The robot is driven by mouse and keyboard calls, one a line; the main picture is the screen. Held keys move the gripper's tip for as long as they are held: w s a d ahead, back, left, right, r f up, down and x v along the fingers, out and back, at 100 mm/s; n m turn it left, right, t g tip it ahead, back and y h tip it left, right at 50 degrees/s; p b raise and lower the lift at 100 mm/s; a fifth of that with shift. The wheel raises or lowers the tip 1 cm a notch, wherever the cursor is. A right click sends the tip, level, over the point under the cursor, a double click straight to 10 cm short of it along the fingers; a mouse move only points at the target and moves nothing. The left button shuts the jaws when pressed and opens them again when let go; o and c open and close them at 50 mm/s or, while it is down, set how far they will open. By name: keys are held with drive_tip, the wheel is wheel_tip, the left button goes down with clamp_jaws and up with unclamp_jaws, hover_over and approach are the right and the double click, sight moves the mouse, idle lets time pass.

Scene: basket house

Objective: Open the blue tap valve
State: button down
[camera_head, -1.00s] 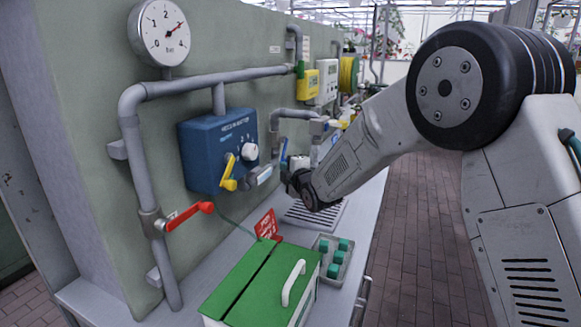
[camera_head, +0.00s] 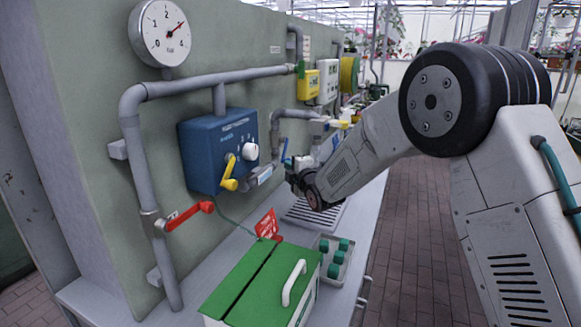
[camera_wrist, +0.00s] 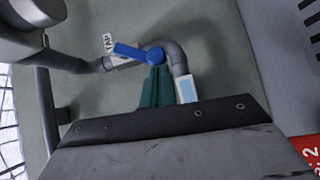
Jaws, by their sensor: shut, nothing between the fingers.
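The blue tap valve handle (camera_wrist: 138,52) is a flat lever on a grey pipe in the wrist view, beside a white "TAP" label (camera_wrist: 108,43). The lever runs from its pivot toward the left, roughly along the pipe. In the head view the blue handle (camera_head: 284,150) is small, on the pipework right of the blue box. My gripper (camera_wrist: 156,72) shows teal fingers close together, shut and empty. Their tips appear at the lever's pivot end; I cannot tell whether they touch it. In the head view the fingers are mostly hidden by my wrist.
A blue box (camera_head: 210,150) with a yellow lever (camera_head: 229,175) and a red-handled valve (camera_head: 188,215) are on the wall at left. A green-lidded box (camera_head: 245,285) and a tray (camera_head: 322,244) of teal pieces stand on the bench. The brick floor aisle (camera_head: 425,235) is clear.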

drive_tip(key=shift+w+f, duration=0.15)
drive_tip(key=shift+f, duration=0.05)
drive_tip(key=w+f+n, duration=0.1)
drive_tip(key=w+d+n+t+y, duration=0.1)
drive_tip(key=n, duration=0.1)
drive_tip(key=w+f+n+t+y, duration=0.1)
drive_tip(key=shift+w+d+f, duration=0.15)
drive_tip(key=shift+w+f, duration=0.1)
drive_tip(key=shift+f, duration=0.1)
drive_tip(key=shift+w, duration=0.1)
idle(0.6)
drive_tip(key=shift+d+f, duration=0.1)
